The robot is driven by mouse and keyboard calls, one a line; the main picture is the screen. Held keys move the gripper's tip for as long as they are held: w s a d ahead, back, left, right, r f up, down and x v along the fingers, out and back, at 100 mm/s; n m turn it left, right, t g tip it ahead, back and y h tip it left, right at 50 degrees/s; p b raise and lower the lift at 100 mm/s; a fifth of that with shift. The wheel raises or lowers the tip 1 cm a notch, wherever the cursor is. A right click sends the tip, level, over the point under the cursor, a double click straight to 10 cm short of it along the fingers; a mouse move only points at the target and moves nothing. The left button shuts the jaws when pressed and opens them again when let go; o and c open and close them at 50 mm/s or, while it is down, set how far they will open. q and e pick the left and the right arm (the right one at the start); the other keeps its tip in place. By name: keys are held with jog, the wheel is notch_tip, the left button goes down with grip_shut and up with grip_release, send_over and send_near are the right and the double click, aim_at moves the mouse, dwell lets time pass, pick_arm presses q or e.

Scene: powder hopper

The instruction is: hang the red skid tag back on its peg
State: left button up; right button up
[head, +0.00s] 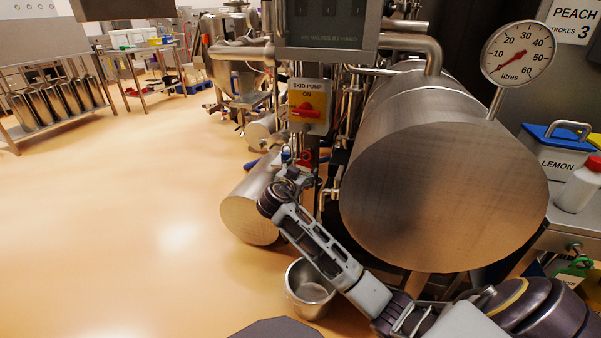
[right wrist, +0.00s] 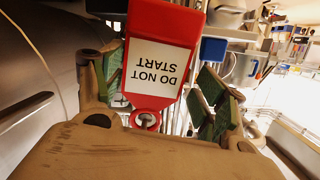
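The red skid tag (right wrist: 160,55), with a white "DO NOT START" label, is upside down in the right wrist view. Its red ring (right wrist: 145,119) is nearest the palm and has a grey round end inside it; I cannot tell whether that end is the peg. My right gripper (right wrist: 158,80) has its green-padded fingers spread on both sides of the tag, with a gap on the right side. In the head view my right gripper (head: 289,174) is beside a small red part (head: 304,159), probably the tag, below the yellow skid pump switch plate (head: 308,103). My left gripper is out of view.
A large steel drum (head: 435,185) stands just right of my right arm. A smaller steel cylinder (head: 250,208) is to its left, and a steel pot (head: 309,289) is on the floor below. Pipes crowd behind the gripper. Open floor (head: 120,220) lies to the left.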

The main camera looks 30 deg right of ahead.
jog(key=shift+v, duration=6)
